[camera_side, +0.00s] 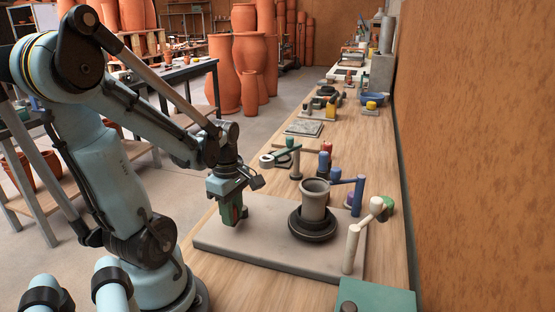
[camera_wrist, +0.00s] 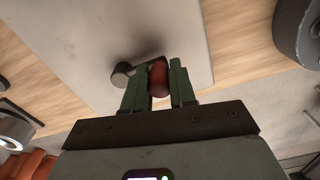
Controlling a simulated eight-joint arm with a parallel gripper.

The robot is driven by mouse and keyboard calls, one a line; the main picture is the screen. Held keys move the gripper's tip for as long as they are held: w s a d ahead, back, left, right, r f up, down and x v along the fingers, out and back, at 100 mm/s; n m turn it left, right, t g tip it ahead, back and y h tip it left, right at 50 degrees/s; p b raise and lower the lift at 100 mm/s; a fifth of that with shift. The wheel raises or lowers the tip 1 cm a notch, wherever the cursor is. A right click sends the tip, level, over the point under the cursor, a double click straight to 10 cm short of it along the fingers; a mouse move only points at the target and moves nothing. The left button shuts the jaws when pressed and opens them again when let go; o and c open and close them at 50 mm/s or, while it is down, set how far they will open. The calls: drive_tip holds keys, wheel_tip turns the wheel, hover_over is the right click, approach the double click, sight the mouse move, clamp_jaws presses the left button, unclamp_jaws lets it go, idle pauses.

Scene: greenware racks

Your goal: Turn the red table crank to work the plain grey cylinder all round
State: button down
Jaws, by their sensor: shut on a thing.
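The plain grey cylinder (camera_side: 314,203) stands upright on a dark round turntable (camera_side: 312,228) on a pale board. It looks like an open-topped pot. My gripper (camera_side: 235,217) is left of the turntable, pointing down at the board's left part. In the wrist view my gripper (camera_wrist: 158,70) is shut on the red crank handle (camera_wrist: 158,80), which sits between the two green fingers. A dark knob (camera_wrist: 122,74) of the crank shows just left of the fingers. The rest of the crank is mostly hidden. The turntable's dark edge (camera_wrist: 312,38) shows at the right of the wrist view.
A cream post with an arm (camera_side: 352,248) and a blue post with an arm (camera_side: 357,195) stand right of the cylinder. A green arm on a post (camera_side: 296,160) stands behind. The pale board (camera_side: 265,258) is bare in front.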

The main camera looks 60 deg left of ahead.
drive_tip(key=shift+s, duration=0.1)
